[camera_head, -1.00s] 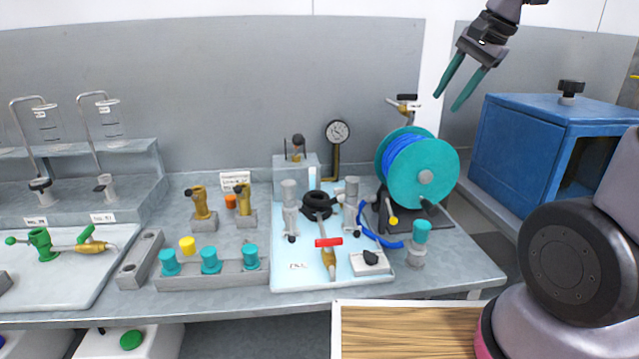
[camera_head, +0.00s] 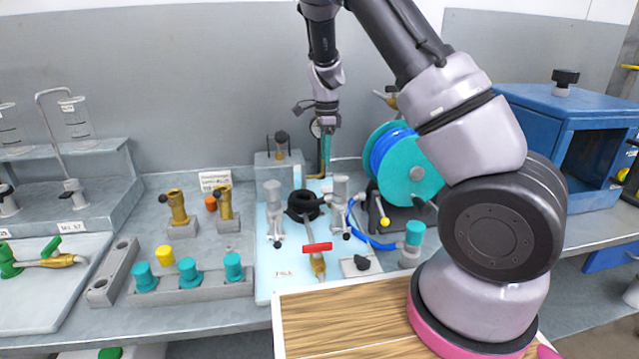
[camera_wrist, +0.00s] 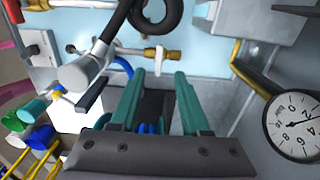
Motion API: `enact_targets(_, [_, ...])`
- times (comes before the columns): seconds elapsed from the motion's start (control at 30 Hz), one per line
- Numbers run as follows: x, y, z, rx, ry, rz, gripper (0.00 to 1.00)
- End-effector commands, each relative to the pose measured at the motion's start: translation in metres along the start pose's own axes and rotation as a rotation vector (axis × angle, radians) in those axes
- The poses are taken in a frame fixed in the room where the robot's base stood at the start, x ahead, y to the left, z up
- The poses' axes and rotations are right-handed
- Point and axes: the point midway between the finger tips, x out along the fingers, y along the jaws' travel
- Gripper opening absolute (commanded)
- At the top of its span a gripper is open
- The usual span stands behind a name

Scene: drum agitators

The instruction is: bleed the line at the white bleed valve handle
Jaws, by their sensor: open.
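The white bleed valve handle (camera_wrist: 159,60) shows in the wrist view as a small white lever on a brass fitting in a thin line. A white upright strip beside the grey box, perhaps the same handle, shows in the head view (camera_head: 297,176). My gripper (camera_wrist: 160,78) is open and empty, with its two teal fingers on either side of the handle's line of sight. The handle appears just beyond the fingertips; I cannot tell the exact gap. In the head view my gripper (camera_head: 325,165) points down behind the black coil, in front of the gauge.
A pressure gauge (camera_wrist: 296,126) on a brass pipe is close at right in the wrist view. A grey post (camera_wrist: 85,72) stands at left. The black hose coil (camera_head: 303,206), red-handled valve (camera_head: 317,247) and teal hose reel (camera_head: 413,172) crowd the bench around my gripper.

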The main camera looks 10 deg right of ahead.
Motion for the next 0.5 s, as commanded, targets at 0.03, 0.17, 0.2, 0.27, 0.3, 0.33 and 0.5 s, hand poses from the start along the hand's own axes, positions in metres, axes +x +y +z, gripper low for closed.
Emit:
enact_targets(0.03, [0.008,0.001,-0.001,0.0,0.002,0.004,0.46])
enact_targets(0.17, [0.031,0.001,-0.002,0.001,0.002,0.004,0.46])
enact_targets(0.2, [0.039,0.001,-0.001,0.0,0.001,0.005,0.46])
enact_targets(0.27, [0.051,0.002,-0.001,-0.001,0.002,0.005,0.46])
enact_targets(0.3, [0.058,0.001,-0.001,-0.001,0.001,0.004,0.46])
enact_targets(0.33, [0.064,0.001,-0.002,-0.001,0.001,0.003,0.46])
enact_targets(0.5, [0.088,0.001,-0.001,0.0,0.0,0.003,0.46])
